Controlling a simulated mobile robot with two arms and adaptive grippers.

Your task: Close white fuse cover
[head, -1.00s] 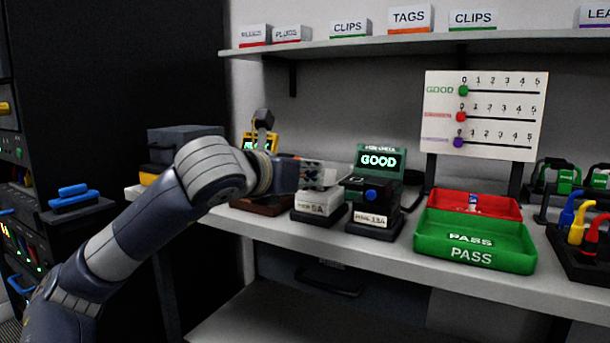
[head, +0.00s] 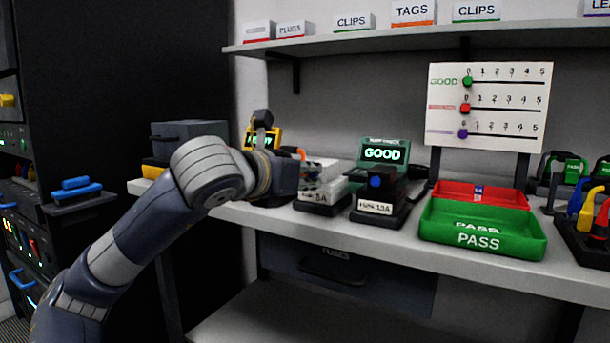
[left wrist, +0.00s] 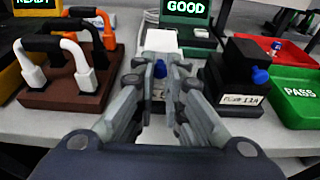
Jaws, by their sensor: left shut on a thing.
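The white fuse cover (head: 328,168) shows in the head view just right of my left gripper, above the dark-based white fuse box marked 5A (head: 320,195). It looks tilted, and my gripper partly hides it. In the left wrist view, the white cover (left wrist: 160,40) stands beyond the fingertips, with its blue knob (left wrist: 160,69) between them. My left gripper (left wrist: 158,76) is shut on this knob. The fingers hide most of the box below, so I cannot tell how far the cover is from its seat. My right gripper is not in view.
A brown block with cable plugs (left wrist: 70,92) is on the left. A green tester reading GOOD (head: 384,153) stands behind. Green (head: 482,241) and red (head: 510,196) trays lie further right.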

